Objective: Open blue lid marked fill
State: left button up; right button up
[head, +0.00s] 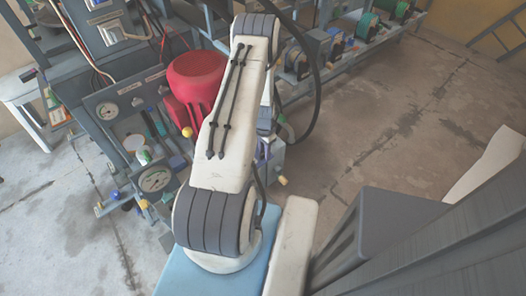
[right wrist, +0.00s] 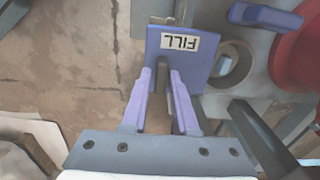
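In the head view my right arm runs up the middle and hides the gripper's fingers and most of the lid area. My left gripper is not in view.
A round grey opening (right wrist: 234,64), a purple lever (right wrist: 265,15) and a red round part (right wrist: 300,48) lie right of the lid.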

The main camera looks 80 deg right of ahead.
jog(key=shift+o, duration=0.6)
jog(key=shift+r, duration=0.25)
notch_tip(320, 180, up, 10)
jog(key=p, duration=0.2)
